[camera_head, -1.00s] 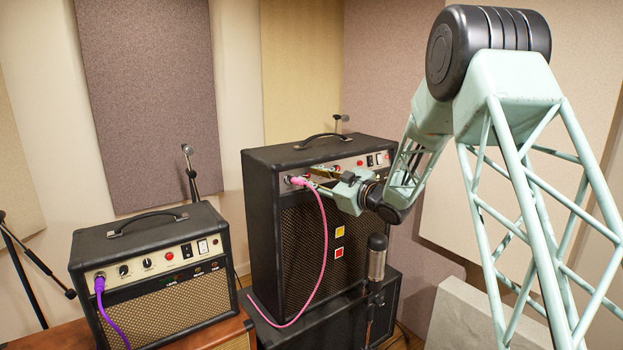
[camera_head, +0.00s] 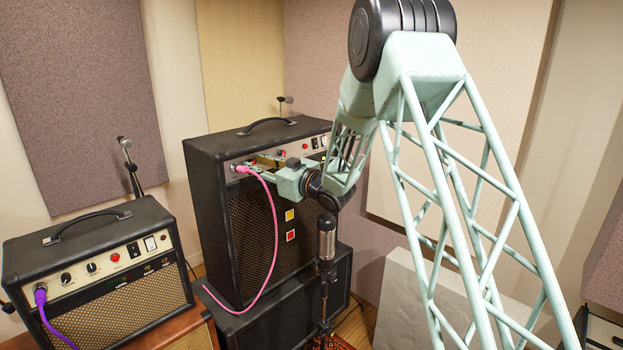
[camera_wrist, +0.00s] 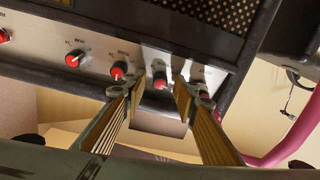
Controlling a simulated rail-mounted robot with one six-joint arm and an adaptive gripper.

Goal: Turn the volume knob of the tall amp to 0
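The tall amp (camera_head: 205,195) stands at the middle left in the head view, a pink cable plugged into the left of its control panel. My gripper (camera_head: 262,166) is at that panel, just right of the plug. In the wrist view, my gripper (camera_wrist: 160,88) is open, its two fingers on either side of a red-capped knob (camera_wrist: 159,79). I see no clear contact, and part of the knob's surroundings is hidden by the fingers. Two more knobs, one red-capped (camera_wrist: 119,69) and one black and red (camera_wrist: 75,58), sit to its left. The labels are too small to read surely.
The pink cable (camera_head: 273,225) hangs down the tall amp's front, close to my gripper. A microphone (camera_head: 326,238) stands in front of that amp. A smaller amp (camera_head: 40,262) with a purple cable (camera_head: 50,322) is at the left.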

